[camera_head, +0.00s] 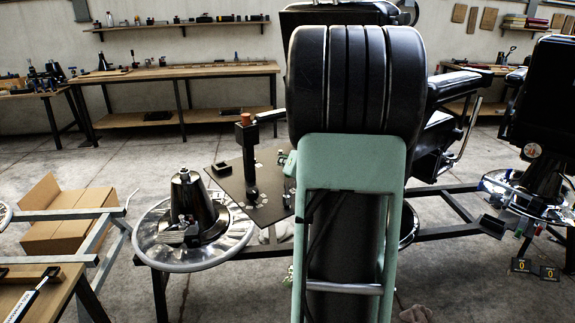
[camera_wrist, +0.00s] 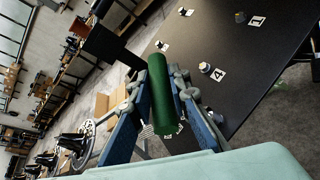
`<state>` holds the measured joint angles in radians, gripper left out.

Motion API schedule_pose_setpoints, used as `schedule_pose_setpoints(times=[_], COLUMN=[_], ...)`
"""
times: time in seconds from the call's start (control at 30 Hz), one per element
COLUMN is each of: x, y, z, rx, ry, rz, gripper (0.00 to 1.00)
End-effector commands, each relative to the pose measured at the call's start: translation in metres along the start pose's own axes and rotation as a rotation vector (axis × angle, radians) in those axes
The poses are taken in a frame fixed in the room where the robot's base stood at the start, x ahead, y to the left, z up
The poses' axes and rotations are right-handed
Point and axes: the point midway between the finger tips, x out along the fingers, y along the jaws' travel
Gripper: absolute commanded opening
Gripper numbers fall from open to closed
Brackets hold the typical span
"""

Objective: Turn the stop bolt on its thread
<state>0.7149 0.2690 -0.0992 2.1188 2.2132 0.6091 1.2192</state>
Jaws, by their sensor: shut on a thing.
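My gripper (camera_wrist: 165,73) is in the wrist view, its two blue fingers shut on a dark green cylinder (camera_wrist: 162,108). The cylinder lies lengthwise between the fingers, its rounded end towards the camera. I cannot tell whether it is the stop bolt or part of a tool, and no thread shows. Beyond it is a dark plate (camera_wrist: 215,115) with small parts beside numbered cards, including card 4 (camera_wrist: 217,74) and card 1 (camera_wrist: 257,21). In the head view the plate (camera_head: 228,181) carries a dark post with an orange top (camera_head: 246,119). My fingers cannot be made out there.
A black padded chair part (camera_head: 345,80) blocks much of the head view's middle. A round metal base with a dark cone (camera_head: 194,205) stands left of the plate. Cardboard boxes (camera_head: 70,222) lie on the floor at left. Workbenches (camera_head: 180,74) line the back wall.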

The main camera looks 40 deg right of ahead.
Motion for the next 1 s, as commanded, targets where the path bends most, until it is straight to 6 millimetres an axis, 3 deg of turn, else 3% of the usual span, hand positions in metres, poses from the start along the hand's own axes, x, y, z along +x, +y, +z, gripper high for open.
schedule_pose_setpoints(times=[1.0], x=[0.0034], y=[-0.0046], z=[-0.0046], rx=[-0.008], ry=[0.008], rz=[0.014], gripper=[0.0])
